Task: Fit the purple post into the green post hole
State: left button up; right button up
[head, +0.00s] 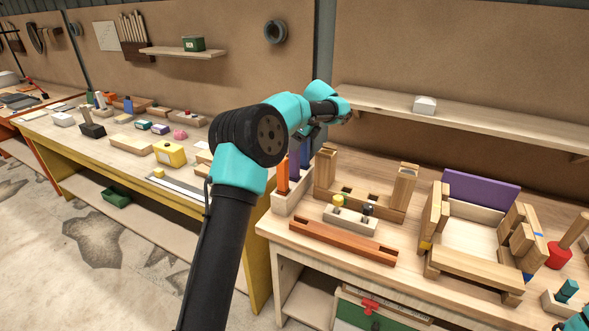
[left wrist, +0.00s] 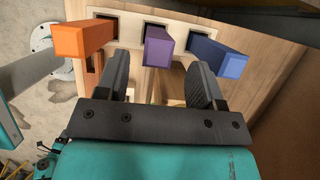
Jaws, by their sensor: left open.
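The purple post (head: 294,161) stands between an orange post (head: 283,177) and a blue post in a pale wooden rack (head: 289,204). In the left wrist view, the purple post (left wrist: 158,46) points up toward the camera. My left gripper (left wrist: 160,68) is open, with one finger on each side of the purple post and visible gaps to it. In the head view my left gripper (head: 318,132) is above the rack, partly hidden by its own wrist. I cannot make out a green post hole. My right gripper is not in view.
The orange post (left wrist: 85,40) and blue post (left wrist: 218,55) stand close outside the fingers in the left wrist view. A wooden frame with two uprights (head: 365,203) is right of the rack. A long reddish-brown bar (head: 343,242) lies in front. A shelf (head: 470,115) runs above.

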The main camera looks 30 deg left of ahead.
aim_at(293, 153)
pick_arm(q)
jog(key=shift+a+f, duration=0.1)
jog(key=shift+f, duration=0.15)
jog(key=shift+x, duration=2.6)
jog(key=shift+s, duration=0.1)
jog(key=shift+c, duration=0.3)
grip_shut()
